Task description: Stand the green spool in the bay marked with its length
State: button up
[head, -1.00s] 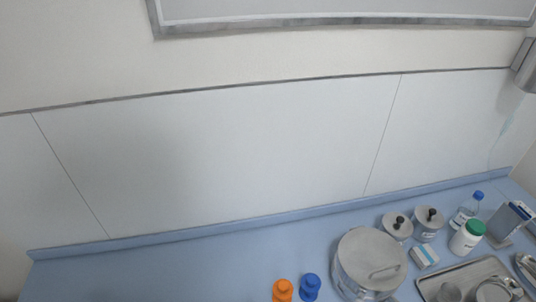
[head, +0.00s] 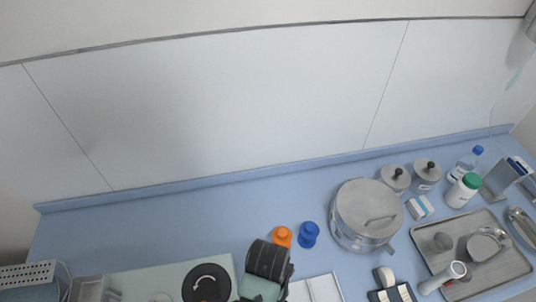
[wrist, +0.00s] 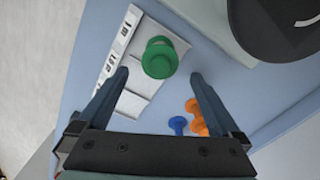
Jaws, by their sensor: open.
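The green spool (wrist: 160,57) appears upright in the wrist view, at the white labelled tray (wrist: 128,102). It overlaps the tray's right side; I cannot tell whether its base rests inside a bay. The labels along the tray's left edge are too small to read surely. The tray also shows at the bottom of the head view (head: 325,288), where I cannot make out the green spool. My gripper (wrist: 158,88) is open, with its fingers apart on either side below the spool in the picture. In the head view my gripper and wrist hide part of the counter.
An orange spool (head: 281,238) and a blue spool (head: 308,236) stand behind the tray. A large steel pot (head: 366,212) is to their right. A dark round disc with an arrow (head: 205,284) lies left. A metal tray (head: 508,265) is far right. The back left counter is clear.

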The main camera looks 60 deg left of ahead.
jog(key=shift+r, duration=2.2)
jog(key=w+r+t+y, duration=0.4)
jog(key=w+r+t, duration=0.5)
jog(key=w+r, duration=1.1)
jog(key=w+d+r+t, duration=0.2)
jog(key=w+r+t, duration=0.1)
jog(key=r, duration=0.4)
jog(key=w+d+r+t, duration=0.2)
jog(key=w+r, duration=0.1)
jog(key=r, duration=0.5)
jog(key=s+d+r+t+h, duration=0.1)
jog(key=d+r+t, duration=0.2)
jog(key=r, duration=0.5)
jog(key=d+r+t, duration=0.3)
jog(key=d+r, duration=0.1)
jog(key=r, duration=0.3)
jog(key=s+d+r+t+h, duration=0.1)
jog(key=s+d+r+t, duration=0.2)
jog(key=s+r, duration=0.2)
jog(key=s+d+r+m+t+h, duration=0.1)
jog(key=s+d+r+t, duration=0.3)
jog(key=r, duration=0.7)
jog(key=shift+s+d+r+h, duration=0.15)
jog(key=shift+s+r+h, duration=0.2)
jog(key=shift+s+h, duration=0.4)
